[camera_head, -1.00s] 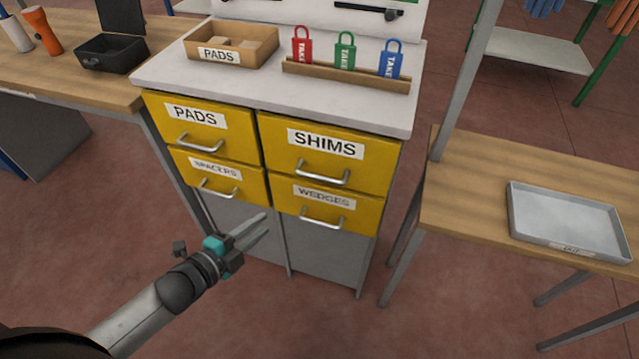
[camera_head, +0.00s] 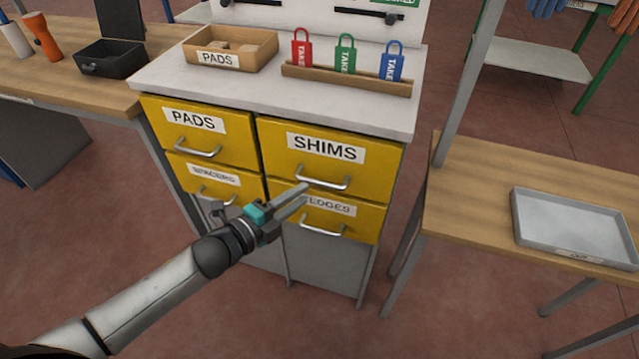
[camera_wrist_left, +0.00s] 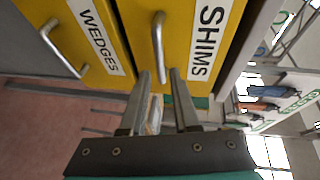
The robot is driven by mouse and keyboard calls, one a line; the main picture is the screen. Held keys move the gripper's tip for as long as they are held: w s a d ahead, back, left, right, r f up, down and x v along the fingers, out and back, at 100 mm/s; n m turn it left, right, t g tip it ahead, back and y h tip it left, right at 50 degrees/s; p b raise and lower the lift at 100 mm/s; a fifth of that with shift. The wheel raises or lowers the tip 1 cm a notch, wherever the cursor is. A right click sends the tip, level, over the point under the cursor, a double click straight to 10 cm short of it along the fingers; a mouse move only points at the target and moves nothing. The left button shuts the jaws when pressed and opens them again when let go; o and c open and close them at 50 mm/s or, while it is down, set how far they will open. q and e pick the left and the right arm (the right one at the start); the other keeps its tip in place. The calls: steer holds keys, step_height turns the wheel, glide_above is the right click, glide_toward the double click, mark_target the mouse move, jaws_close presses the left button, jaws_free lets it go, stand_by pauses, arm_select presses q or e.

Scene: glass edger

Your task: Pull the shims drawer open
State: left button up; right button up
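The yellow SHIMS drawer (camera_head: 372,172) is closed, at the upper right of the cabinet. Its silver bar handle (camera_head: 323,184) runs across the front below the label. My left gripper (camera_head: 303,192) is in front of the cabinet, just below and left of this handle, overlapping the WEDGES label in the head view. In the left wrist view its two fingers (camera_wrist_left: 161,74) are apart with nothing held. The SHIMS handle (camera_wrist_left: 157,45) lies ahead, lined up with the gap between the fingertips; whether they touch it I cannot tell. My right gripper is in neither view.
The PADS drawer (camera_head: 233,148), SPACERS drawer (camera_head: 250,188) and WEDGES drawer (camera_head: 371,222) are closed. A PADS box (camera_head: 262,52) and a rack (camera_head: 345,82) of padlocks stand on top. A table with a grey tray (camera_head: 570,225) is at the right, a bench at the left.

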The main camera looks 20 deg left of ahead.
mark_target(320, 181)
arm_select(q)
steer(key=shift+b+x, duration=0.65)
steer(key=shift+x, duration=2.9)
jaws_close()
